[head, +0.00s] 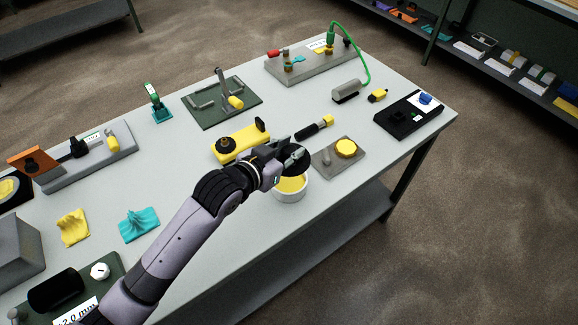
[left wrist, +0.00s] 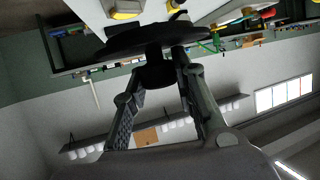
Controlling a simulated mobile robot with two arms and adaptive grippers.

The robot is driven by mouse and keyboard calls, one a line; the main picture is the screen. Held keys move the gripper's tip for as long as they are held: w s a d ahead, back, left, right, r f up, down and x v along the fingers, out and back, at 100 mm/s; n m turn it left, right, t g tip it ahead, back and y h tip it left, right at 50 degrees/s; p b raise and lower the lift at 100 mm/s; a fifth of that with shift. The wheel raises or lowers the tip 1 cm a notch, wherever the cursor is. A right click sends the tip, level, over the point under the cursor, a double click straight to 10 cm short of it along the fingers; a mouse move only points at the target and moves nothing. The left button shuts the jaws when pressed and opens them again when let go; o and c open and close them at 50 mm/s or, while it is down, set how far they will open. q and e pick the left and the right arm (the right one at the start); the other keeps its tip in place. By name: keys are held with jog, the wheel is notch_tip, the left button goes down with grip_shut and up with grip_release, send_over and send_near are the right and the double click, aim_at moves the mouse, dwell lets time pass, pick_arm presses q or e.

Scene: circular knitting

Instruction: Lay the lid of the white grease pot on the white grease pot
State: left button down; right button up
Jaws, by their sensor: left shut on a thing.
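The white grease pot (head: 291,194) stands on the table near its front edge, open, with yellow grease showing inside. My left gripper (head: 289,157) is over the pot and is shut on the black round lid (head: 301,171). In the head view the lid hides the far part of the pot's mouth, and the gripper hides part of the lid. In the left wrist view the lid (left wrist: 150,37) shows as a wide disc, its knob between the fingers (left wrist: 158,68). The lid looks apart from the rim. My right gripper is not in view.
A yellow block with a black knob (head: 240,143) lies just left of the pot. A grey plate with a yellow round piece (head: 345,149) is just right of it. A black and yellow tool (head: 314,127) lies behind. The table is clear left of the pot at the front.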

pick_arm(q)
notch_tip(320, 180, down, 7)
jog(key=shift+r, duration=0.1)
dwell(0.3)
jog(key=shift+f, duration=0.2)
jog(key=shift+f, duration=0.15)
jog(key=c, duration=1.3)
grip_release()
